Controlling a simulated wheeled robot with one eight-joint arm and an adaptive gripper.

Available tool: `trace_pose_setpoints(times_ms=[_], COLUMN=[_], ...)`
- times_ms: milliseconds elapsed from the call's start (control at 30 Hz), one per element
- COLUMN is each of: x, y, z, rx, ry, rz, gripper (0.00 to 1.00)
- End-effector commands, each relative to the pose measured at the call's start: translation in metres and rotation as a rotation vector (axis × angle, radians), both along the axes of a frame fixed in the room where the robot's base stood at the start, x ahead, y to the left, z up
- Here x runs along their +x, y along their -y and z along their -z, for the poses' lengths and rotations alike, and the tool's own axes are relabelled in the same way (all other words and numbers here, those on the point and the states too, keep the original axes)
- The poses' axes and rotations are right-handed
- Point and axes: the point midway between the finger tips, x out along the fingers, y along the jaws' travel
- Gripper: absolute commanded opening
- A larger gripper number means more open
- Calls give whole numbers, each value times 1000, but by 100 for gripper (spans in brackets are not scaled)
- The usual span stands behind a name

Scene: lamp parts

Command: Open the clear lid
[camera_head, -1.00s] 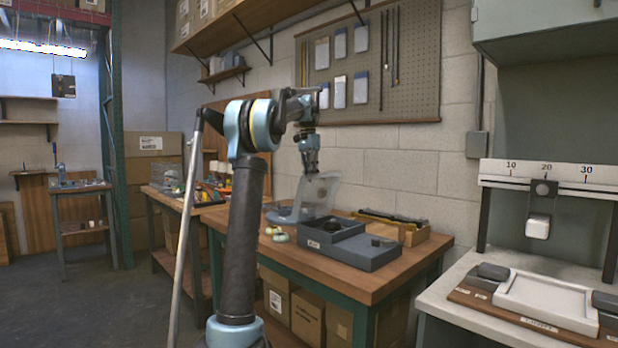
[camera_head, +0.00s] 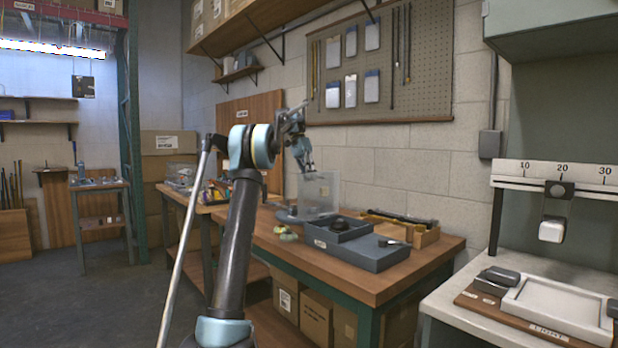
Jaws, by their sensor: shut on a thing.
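The clear lid (camera_head: 320,197) stands up nearly vertical at the back of the wooden workbench (camera_head: 385,283). A grey base (camera_head: 291,216) shows at its foot. My gripper (camera_head: 306,169) is at the lid's upper left edge and is shut on it, pointing down. The fingertips are small in this view, so the exact contact is hard to see. My arm passes in front of the left part of the bench and hides some of it.
A grey tray (camera_head: 322,238) with a dark round part stands in front of the lid, beside a blue-grey box (camera_head: 375,256). Small pale green parts (camera_head: 287,233) lie left of the tray. A wooden tray (camera_head: 425,237) is behind, and a pegboard (camera_head: 425,60) hangs above.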

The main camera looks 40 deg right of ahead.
Motion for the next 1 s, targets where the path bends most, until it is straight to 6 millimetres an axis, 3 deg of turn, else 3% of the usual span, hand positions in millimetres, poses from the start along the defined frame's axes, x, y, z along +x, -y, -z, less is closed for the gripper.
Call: trace_pose_setpoints(times_ms=[333, 367, 433, 800, 1000], x=[0, 0, -1, -2, 4], y=[-1, -1, -1, 2, 3], z=[0, 0, 0, -1, -12], rx=[5, 5, 5, 4, 3], ry=[-1, -1, -1, -1, -1], rz=[0, 0, 1, 4, 5], gripper=[0, 14, 30, 30, 30])
